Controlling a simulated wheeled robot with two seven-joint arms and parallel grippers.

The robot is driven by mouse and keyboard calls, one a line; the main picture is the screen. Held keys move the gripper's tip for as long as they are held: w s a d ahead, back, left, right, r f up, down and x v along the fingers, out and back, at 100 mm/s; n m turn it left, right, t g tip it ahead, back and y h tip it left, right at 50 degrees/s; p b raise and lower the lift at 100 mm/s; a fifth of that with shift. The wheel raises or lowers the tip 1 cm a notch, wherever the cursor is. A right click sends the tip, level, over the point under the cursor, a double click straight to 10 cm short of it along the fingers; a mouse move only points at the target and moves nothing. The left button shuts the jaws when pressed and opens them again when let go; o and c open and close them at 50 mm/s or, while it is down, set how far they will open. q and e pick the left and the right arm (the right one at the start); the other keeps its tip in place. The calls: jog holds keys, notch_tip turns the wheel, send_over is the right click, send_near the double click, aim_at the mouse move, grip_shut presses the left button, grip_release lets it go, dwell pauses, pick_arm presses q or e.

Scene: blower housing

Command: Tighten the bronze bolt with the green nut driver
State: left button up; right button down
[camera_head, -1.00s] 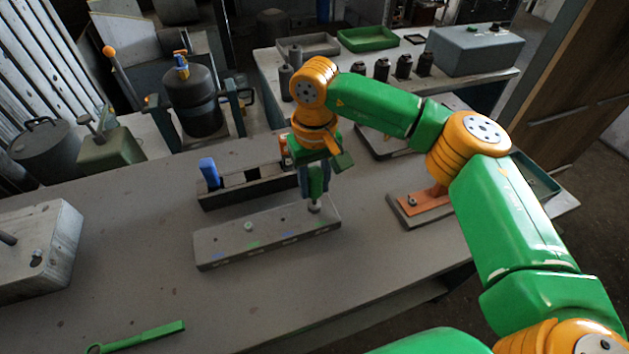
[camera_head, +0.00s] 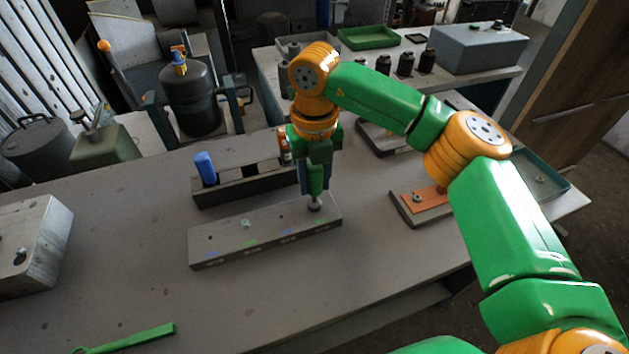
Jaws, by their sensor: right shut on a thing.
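My right gripper (camera_head: 317,158) is shut on the green nut driver (camera_head: 316,184), which stands about upright over the right end of a long grey block (camera_head: 265,238). The driver's lower end is at a metallic bolt or socket piece (camera_head: 315,205) there. I cannot tell whether this is the bronze bolt, since its colour is unclear and the driver covers part of it. Another small bolt head (camera_head: 246,224) sits farther left on the block, among coloured marks. My left gripper is out of view.
Behind the block is a dark rack (camera_head: 247,185) with a blue-handled tool (camera_head: 205,167). A green wrench (camera_head: 130,337) lies at front left. An orange plate on a base (camera_head: 425,201) stands to the right, and a pale block (camera_head: 35,245) at far left. The front middle of the table is clear.

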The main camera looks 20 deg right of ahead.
jog(key=c, duration=1.3)
grip_release()
jog(key=shift+c, duration=0.2)
grip_shut()
notch_tip(320, 180, up, 8)
jog(key=p, duration=0.7)
jog(key=shift+r, duration=0.2)
jog(key=shift+f, duration=0.15)
